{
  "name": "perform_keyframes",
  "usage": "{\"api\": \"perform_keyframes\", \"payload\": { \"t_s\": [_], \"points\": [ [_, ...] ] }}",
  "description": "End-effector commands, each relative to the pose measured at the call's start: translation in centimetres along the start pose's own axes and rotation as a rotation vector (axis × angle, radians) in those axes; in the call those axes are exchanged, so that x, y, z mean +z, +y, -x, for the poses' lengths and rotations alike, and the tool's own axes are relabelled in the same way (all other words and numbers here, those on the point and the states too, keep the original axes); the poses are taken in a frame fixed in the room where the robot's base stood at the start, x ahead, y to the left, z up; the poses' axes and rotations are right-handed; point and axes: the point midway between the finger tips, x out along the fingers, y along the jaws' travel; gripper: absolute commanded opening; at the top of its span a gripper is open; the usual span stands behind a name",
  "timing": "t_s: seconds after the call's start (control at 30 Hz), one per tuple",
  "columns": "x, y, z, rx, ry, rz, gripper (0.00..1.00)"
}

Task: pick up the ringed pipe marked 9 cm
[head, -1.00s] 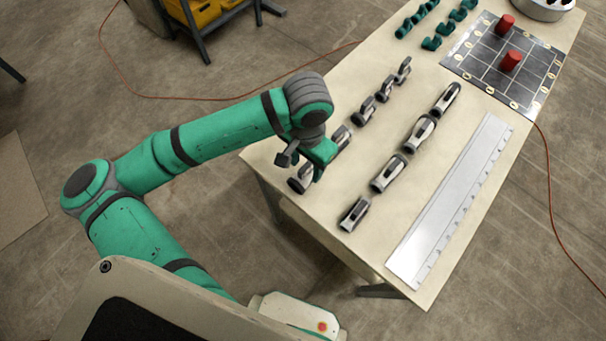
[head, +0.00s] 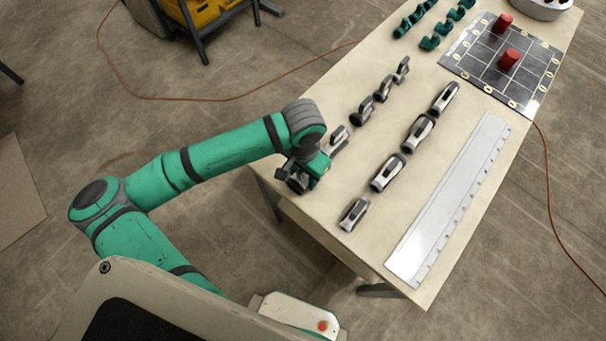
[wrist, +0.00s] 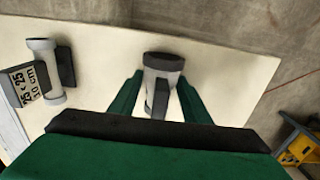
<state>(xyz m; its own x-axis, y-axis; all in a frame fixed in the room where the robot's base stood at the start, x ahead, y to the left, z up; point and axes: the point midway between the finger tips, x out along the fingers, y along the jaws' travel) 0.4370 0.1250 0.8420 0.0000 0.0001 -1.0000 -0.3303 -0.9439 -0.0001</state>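In the wrist view my gripper (wrist: 158,82) is open, with one green finger on each side of a grey-white pipe piece (wrist: 163,62) with dark parts. Any marking on this piece cannot be read, and whether the fingers touch it is unclear. In the head view my gripper (head: 312,176) is low over the near left end of the table, at the front of the left row, partly hiding the piece there. A neighbouring pipe (wrist: 42,70) at the left of the wrist view has a label reading 10 cm. No 9 cm marking is readable in either view.
More pipes stand in a left row (head: 362,108) and a right row (head: 387,172) on the table (head: 300,212). A long pale ruler-like plate (head: 450,200) lies along the right edge. A dark grid board (head: 490,62) with red cylinders (head: 509,59) is farther back.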

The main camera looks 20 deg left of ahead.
Motion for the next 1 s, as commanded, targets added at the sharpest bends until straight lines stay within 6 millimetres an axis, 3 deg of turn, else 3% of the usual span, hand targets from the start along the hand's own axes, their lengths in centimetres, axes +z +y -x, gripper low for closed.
{"api": "perform_keyframes", "payload": {
  "t_s": [0.03,0.17,0.63,0.8,1.0],
  "points": [
    [0.0,0.0,0.0,0.000,0.000,0.000,0.30],
    [0.0,0.0,0.0,0.000,0.000,0.000,0.01],
    [-0.1,0.0,1.0,0.000,0.002,-0.001,0.01],
    [-0.1,0.3,3.6,-0.001,0.003,-0.005,0.01],
    [-0.1,4.1,7.9,-0.003,0.004,-0.010,0.01]
  ]
}}
